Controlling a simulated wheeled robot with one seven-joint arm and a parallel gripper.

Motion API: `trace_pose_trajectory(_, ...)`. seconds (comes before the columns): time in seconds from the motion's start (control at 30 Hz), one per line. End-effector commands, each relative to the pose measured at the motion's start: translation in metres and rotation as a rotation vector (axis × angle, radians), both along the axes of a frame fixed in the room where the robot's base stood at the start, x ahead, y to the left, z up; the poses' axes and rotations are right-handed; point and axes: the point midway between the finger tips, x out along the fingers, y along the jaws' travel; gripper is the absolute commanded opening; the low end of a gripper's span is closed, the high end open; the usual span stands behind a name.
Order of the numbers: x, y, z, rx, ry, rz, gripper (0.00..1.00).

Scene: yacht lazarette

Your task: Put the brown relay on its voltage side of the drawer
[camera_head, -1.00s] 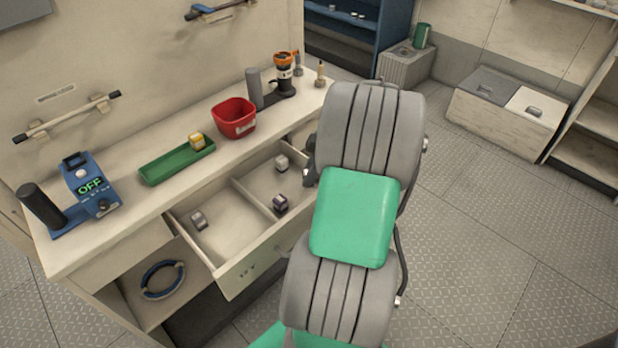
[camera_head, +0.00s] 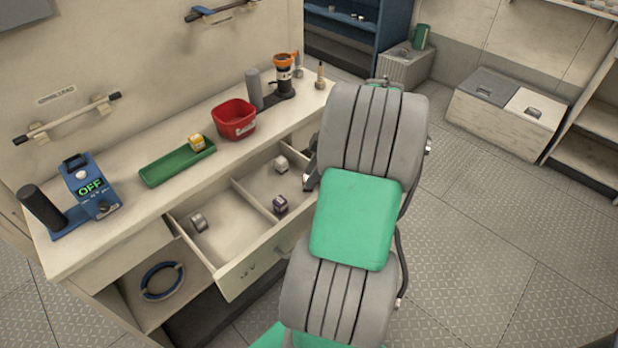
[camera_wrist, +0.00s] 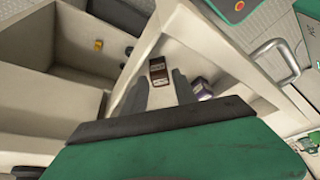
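The brown relay (camera_wrist: 159,70), with a pale label, lies in the open drawer (camera_head: 245,277), seen between my fingers in the wrist view. It appears to be the pale-topped relay (camera_head: 282,164) at the back of the drawer's right compartment in the head view. My gripper (camera_wrist: 160,82) is open above it, with one finger to each side; contact cannot be told. In the head view my arm hides most of the gripper. A purple relay (camera_head: 280,204) lies nearer the drawer front, also in the wrist view (camera_wrist: 201,88). A grey relay (camera_head: 198,221) lies in the left compartment.
A divider (camera_head: 254,198) splits the drawer. On the counter stand a green tray (camera_head: 165,172) with a yellow relay (camera_head: 197,142), a red bin (camera_head: 234,119), and a blue meter (camera_head: 92,185) reading OFF. Small markings on the drawer front are unreadable.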

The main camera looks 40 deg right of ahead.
Motion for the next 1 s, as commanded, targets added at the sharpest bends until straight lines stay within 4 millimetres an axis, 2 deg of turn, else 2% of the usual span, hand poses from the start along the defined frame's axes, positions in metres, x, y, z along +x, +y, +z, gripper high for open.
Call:
trace_pose_trajectory(0.1,-0.008,-0.011,0.033,-0.004,-0.003,-0.002,0.34)
trace_pose_trajectory(0.3,-0.021,-0.023,0.076,-0.003,-0.001,-0.001,0.34)
trace_pose_trajectory(0.53,-0.024,-0.025,0.089,0.000,0.001,-0.001,0.34)
trace_pose_trajectory(0.6,-0.017,-0.014,0.091,0.000,0.011,-0.014,0.34)
trace_pose_trajectory(0.67,-0.003,0.010,0.094,0.003,0.033,-0.048,0.34)
trace_pose_trajectory(0.77,0.023,0.080,0.099,0.004,0.094,-0.158,0.34)
trace_pose_trajectory(0.8,0.029,0.115,0.100,-0.002,0.121,-0.221,0.34)
trace_pose_trajectory(0.9,0.022,0.196,0.095,-0.022,0.173,-0.388,0.34)
trace_pose_trajectory(1.0,-0.005,0.253,0.083,-0.047,0.192,-0.553,0.34)
